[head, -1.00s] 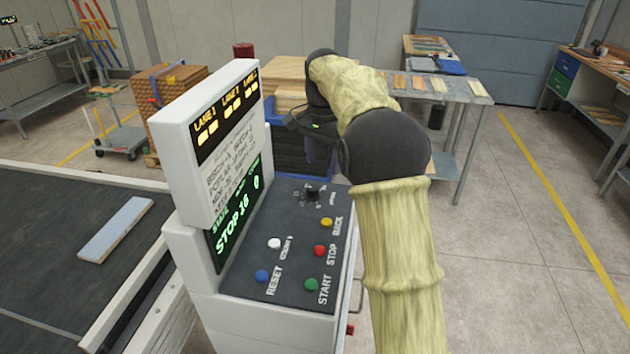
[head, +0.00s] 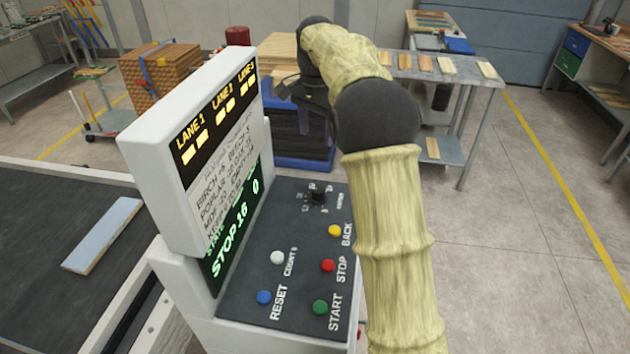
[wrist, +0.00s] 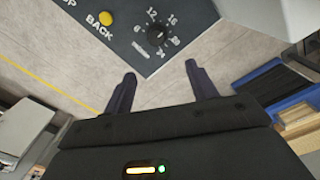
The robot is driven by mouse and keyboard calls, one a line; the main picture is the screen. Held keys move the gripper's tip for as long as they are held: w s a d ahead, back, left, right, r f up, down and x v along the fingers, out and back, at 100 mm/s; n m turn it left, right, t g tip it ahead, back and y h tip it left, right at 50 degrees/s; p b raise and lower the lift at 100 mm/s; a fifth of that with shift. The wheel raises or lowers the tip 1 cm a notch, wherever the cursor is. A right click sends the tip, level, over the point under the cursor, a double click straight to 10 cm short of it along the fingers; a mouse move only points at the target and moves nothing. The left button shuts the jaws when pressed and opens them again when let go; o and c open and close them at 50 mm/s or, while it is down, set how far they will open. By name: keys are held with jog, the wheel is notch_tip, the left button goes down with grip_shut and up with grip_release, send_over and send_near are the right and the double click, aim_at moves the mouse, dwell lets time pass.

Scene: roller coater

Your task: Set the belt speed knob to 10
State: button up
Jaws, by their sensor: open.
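The belt speed knob (head: 318,193) is a small black dial at the far end of the dark control panel (head: 255,240). In the wrist view the knob (wrist: 156,37) is ringed by white numbers including 12 and 16. Its exact pointer direction is too small to read. No 10 is legible on the ring. My gripper (wrist: 160,75) is open and empty, its two dark fingers apart, with the knob beyond and between the tips, not touched. The display (head: 237,220) reads STOP, 16 and 0.
Yellow BACK (head: 334,230), red STOP (head: 328,265), green START (head: 320,307), white COUNT (head: 277,257) and blue RESET (head: 264,297) buttons sit on the panel. The tall screen housing (head: 195,150) stands at its left. A conveyor (head: 50,235) lies further left. Floor is open to the right.

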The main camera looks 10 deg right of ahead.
send_near(318, 189)
notch_tip(318, 189, down, 9)
jog(key=shift+s+f+p, duration=0.1)
jog(key=shift+p, duration=0.3)
dwell(0.5)
jog(key=shift+c, duration=0.2)
jog(key=c, duration=1)
